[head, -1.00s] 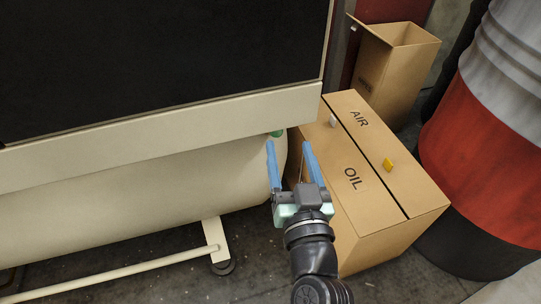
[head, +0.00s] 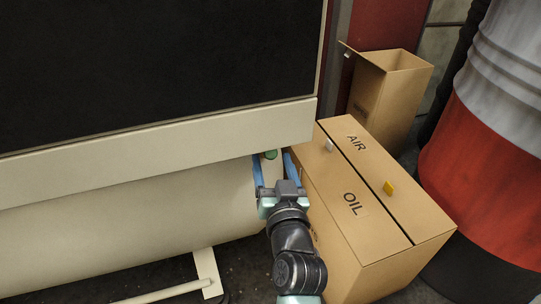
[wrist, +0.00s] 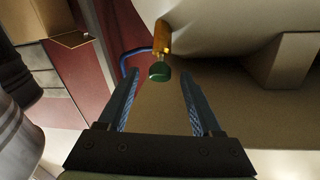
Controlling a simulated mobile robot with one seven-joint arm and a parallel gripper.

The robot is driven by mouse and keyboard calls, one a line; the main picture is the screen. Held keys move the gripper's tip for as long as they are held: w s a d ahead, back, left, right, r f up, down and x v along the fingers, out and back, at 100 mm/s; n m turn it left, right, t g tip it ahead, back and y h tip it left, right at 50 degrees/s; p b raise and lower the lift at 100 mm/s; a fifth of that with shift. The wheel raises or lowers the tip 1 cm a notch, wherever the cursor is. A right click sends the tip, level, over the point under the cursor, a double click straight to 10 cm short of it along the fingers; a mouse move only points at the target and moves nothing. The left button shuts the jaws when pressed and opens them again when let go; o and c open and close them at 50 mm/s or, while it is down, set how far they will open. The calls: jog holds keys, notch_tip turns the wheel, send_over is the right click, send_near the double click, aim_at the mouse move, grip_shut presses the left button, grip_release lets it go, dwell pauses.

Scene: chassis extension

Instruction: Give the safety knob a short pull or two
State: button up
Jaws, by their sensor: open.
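The safety knob is a small green cap (wrist: 159,72) on a brass stem (wrist: 162,38) that comes out of the end of the cream tank (wrist: 205,25) in the wrist view. In the wrist view the knob lies between and beyond the fingertips of my gripper (wrist: 159,75), touching neither finger. Nothing is held.
A red and grey drum (head: 490,150) is far right. The cream panel (head: 160,150) overhangs the tank.

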jog(key=shift+w+a, duration=0.2)
jog(key=shift+w, duration=1.2)
grip_shut()
dwell(0.5)
